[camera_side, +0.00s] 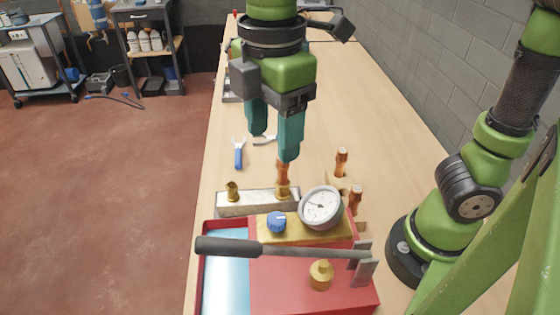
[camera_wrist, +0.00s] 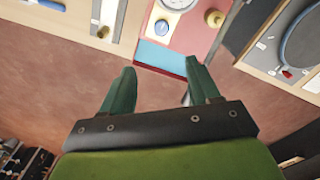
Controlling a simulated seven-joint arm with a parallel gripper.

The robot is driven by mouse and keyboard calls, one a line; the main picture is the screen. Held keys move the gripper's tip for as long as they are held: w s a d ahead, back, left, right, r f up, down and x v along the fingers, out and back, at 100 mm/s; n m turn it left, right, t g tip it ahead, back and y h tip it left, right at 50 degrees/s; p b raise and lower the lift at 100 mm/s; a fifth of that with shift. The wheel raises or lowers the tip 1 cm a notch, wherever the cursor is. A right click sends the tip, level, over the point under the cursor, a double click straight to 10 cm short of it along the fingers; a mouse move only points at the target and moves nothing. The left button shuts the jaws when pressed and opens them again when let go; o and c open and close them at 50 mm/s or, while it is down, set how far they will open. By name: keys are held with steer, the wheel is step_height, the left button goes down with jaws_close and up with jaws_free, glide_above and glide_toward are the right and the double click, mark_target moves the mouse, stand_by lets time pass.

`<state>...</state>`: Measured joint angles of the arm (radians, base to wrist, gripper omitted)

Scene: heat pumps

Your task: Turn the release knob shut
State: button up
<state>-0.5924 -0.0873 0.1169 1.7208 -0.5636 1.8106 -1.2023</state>
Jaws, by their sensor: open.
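The release knob (camera_side: 277,221) is blue with a pale mark. It sits on a brass block (camera_side: 305,232) on top of the red hand pump (camera_side: 300,270), beside the round gauge (camera_side: 320,207). It also shows near the top of the wrist view (camera_wrist: 161,27). My gripper (camera_side: 273,147) is open, with teal fingers pointing down. It is above and behind the knob in the side view, clear of it and empty. In the wrist view my gripper (camera_wrist: 159,72) has its fingers apart, with the floor seen between them. I cannot tell whether the knob is open or shut.
A long pump lever (camera_side: 300,250) crosses in front of the knob. A metal block (camera_side: 255,201) with brass fittings and a copper stub (camera_side: 283,172) stands behind the pump. More copper stubs (camera_side: 341,160) stand to the right. Blue-handled pliers (camera_side: 238,153) lie on the bench.

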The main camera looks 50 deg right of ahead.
mark_target(276, 218)
step_height(276, 218, down, 17)
steer(key=shift+s+d, duration=0.1)
stand_by(0.4)
steer(key=c, duration=1)
steer(key=shift+c, duration=0.2)
